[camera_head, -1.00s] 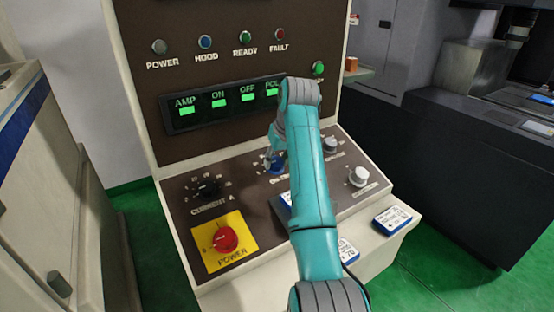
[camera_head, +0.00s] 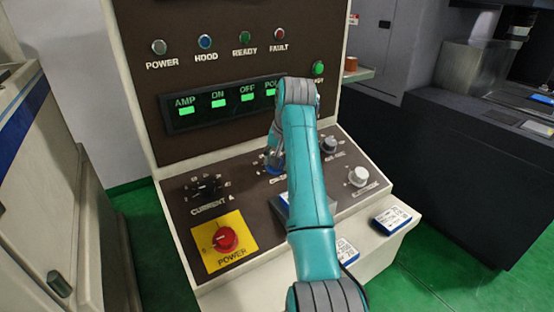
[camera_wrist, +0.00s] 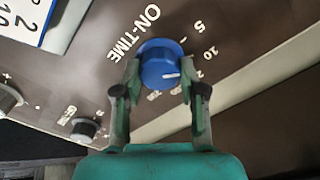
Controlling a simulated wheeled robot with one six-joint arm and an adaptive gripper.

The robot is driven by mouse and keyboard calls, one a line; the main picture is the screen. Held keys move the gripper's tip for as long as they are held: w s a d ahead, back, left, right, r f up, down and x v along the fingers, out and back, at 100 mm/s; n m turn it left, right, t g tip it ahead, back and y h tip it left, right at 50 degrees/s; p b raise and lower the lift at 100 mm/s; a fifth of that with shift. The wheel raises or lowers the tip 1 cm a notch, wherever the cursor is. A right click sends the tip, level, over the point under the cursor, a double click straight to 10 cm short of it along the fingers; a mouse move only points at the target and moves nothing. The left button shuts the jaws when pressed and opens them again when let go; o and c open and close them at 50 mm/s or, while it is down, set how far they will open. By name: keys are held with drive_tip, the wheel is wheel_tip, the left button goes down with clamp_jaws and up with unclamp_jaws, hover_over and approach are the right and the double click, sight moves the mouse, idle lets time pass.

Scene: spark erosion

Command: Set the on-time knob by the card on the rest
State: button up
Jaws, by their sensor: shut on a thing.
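The blue ON-TIME knob (camera_wrist: 160,58) is between the two fingers of my gripper (camera_wrist: 162,80) in the wrist view. The fingers are shut on its sides. Its white pointer line faces right in that view, toward marks partly hidden by the right finger; 5 and 10 are readable above. In the head view my gripper (camera_head: 274,160) is at the panel's middle row, and my arm covers much of the knob. A white-and-blue card (camera_head: 392,218) lies on the ledge at the right. Its print is too small to read in the head view.
Another card (camera_head: 347,251) lies on the front ledge, partly behind my arm. The CURRENT knob (camera_head: 206,187) and red POWER switch (camera_head: 225,239) are at left. A grey knob (camera_head: 329,145) and white knob (camera_head: 359,176) are at right. The display (camera_head: 219,104) is above.

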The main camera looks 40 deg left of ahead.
idle(0.3)
drive_tip(key=o, duration=1.1)
drive_tip(key=shift+o, duration=0.2)
drive_tip(key=v, duration=0.7)
drive_tip(key=shift+r, duration=0.25)
drive_tip(key=shift+s+d, duration=0.1)
drive_tip(key=shift+d, duration=0.05)
